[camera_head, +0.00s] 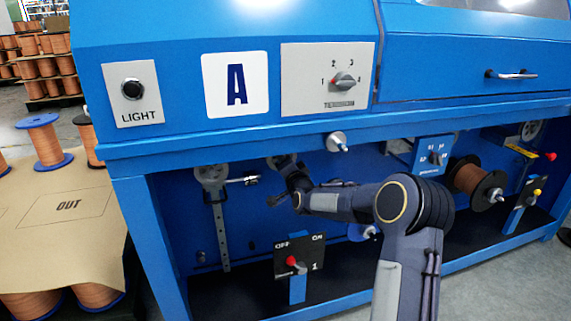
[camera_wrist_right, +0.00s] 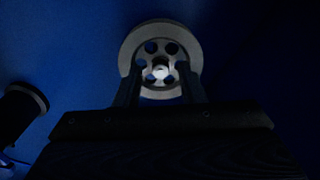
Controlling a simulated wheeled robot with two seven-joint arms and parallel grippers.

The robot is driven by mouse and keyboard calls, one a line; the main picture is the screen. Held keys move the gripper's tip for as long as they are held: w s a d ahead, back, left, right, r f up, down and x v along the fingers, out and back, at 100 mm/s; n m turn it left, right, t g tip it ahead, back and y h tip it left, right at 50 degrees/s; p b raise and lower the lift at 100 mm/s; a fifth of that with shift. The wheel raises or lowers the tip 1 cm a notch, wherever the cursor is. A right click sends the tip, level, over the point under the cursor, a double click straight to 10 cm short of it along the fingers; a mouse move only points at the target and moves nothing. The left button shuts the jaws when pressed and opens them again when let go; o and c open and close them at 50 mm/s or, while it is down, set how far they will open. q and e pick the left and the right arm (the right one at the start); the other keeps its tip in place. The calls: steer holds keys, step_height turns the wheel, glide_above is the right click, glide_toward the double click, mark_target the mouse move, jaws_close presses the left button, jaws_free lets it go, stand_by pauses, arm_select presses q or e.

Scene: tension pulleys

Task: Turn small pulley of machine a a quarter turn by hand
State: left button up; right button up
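Machine A is the blue cabinet with a white "A" sign (camera_head: 236,84). A small grey pulley with round holes (camera_wrist_right: 152,35) fills the upper middle of the right wrist view, against the blue back panel. In the head view, a grey pulley (camera_head: 272,161) is partly hidden behind my right gripper (camera_head: 287,166), under the cabinet's ledge. In the right wrist view, the two fingers of my right gripper (camera_wrist_right: 160,75) stand apart in front of the pulley, on either side of its pale hub. I cannot tell whether they touch it. My left gripper is not in view.
A wheel on a slotted bracket (camera_head: 221,225) is left of my gripper. A pale roller (camera_head: 337,142) sits to its right. An OFF/ON switch (camera_head: 296,262) stands below. A copper spool (camera_head: 470,178) is farther right. A dark round part (camera_wrist_right: 24,108) is at left in the wrist view.

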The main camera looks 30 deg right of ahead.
steer(key=p+v, duration=0.1)
steer(key=v, duration=0.7)
steer(key=shift+p, duration=0.35)
steer(key=shift+w, duration=0.1)
